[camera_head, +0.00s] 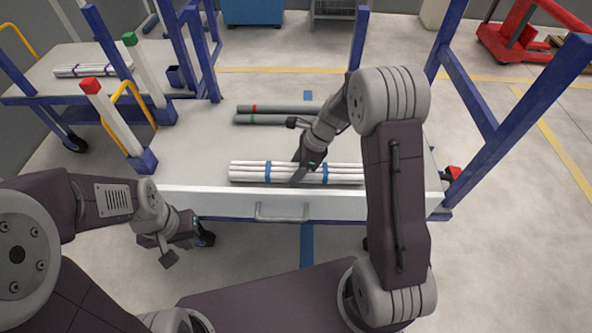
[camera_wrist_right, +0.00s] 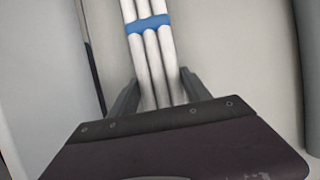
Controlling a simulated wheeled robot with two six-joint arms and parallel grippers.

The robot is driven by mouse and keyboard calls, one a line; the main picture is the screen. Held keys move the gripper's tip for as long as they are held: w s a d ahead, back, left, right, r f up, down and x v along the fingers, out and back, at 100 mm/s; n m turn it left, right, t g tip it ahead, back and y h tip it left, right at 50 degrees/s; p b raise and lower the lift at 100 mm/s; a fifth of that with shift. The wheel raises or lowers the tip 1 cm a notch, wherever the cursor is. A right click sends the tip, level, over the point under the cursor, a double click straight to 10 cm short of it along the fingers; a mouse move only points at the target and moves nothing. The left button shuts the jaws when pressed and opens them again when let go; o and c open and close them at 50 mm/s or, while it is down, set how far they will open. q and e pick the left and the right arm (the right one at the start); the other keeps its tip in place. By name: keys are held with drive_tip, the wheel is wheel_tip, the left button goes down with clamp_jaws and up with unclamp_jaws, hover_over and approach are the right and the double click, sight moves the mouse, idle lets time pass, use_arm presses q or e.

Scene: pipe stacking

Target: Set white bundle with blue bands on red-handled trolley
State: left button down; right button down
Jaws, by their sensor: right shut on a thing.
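The white bundle with blue bands (camera_head: 247,172) lies lengthwise along the front edge of the pale grey deck (camera_head: 190,150). My right gripper (camera_head: 303,172) is shut on it from above, between the two bands. In the right wrist view the white pipes (camera_wrist_right: 150,60) run between the fingers (camera_wrist_right: 158,92), with one blue band beyond them. My left gripper (camera_head: 188,250) is empty, its fingers apart, in front of the deck's front edge. I cannot tell which trolley is the red-handled one.
Grey pipes with red and green bands (camera_head: 265,114) lie behind the bundle. A purple-banded white bundle (camera_head: 93,70) lies on another deck (camera_head: 50,88) at upper left. Blue uprights (camera_head: 360,38) rise around the deck.

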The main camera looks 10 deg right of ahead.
drive_tip(key=shift+f, duration=0.15)
drive_tip(key=shift+c, duration=2.4)
unclamp_jaws()
drive_tip(key=p+v, duration=0.6)
drive_tip(key=v, duration=0.6)
drive_tip(key=shift+r, duration=0.25)
